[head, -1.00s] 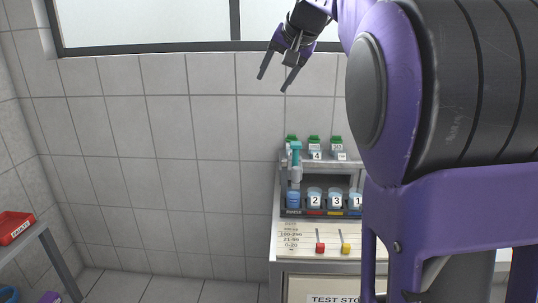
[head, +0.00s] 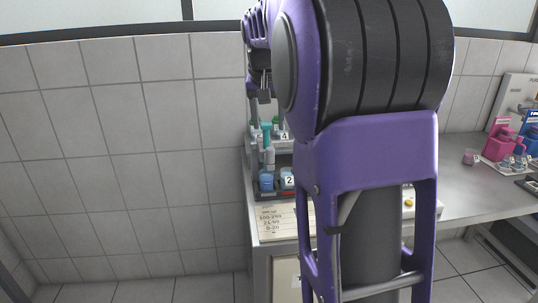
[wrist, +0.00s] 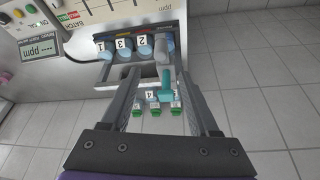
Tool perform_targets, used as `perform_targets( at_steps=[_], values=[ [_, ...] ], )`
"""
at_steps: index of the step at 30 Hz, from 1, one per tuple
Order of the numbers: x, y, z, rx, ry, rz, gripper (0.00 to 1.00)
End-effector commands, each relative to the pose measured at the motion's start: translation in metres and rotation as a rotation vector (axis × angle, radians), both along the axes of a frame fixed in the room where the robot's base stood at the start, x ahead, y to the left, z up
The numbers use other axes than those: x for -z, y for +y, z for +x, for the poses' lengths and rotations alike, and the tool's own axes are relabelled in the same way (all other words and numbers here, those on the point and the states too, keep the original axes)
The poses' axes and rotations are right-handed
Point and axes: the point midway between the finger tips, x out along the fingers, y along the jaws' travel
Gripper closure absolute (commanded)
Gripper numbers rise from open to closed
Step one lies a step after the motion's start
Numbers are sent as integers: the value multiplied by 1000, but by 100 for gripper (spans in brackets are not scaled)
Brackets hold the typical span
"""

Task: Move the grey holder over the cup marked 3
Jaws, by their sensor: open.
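The grey holder (head: 269,156), with a teal top piece, stands at the rack's left end over an unnumbered blue cup (head: 267,183). In the wrist view the grey holder (wrist: 163,49) is beside the cup marked 2 (wrist: 143,41), and its teal T-shaped top points toward my gripper. The cup marked 3 (wrist: 123,44) sits between cups 2 and 1 (wrist: 102,46); my arm hides it in the head view. My gripper (wrist: 154,85) is open and empty. The teal top shows between its fingers, but I cannot tell the depth gap. In the head view my gripper (head: 264,85) is above the rack.
A counter (head: 470,195) with pink containers (head: 497,145) is at right. Tiled wall stands behind the rack.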

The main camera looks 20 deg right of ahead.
Motion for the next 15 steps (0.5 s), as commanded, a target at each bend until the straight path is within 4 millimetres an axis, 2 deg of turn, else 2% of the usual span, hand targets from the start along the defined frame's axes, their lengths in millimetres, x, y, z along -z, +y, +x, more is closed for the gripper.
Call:
perform_targets(
  at_steps=[1,9,15],
  values=[
    [15,-3,3,2,4,1,39],
    [69,-14,23,1,4,3,39],
    [98,-21,34,1,1,2,39]
  ],
)
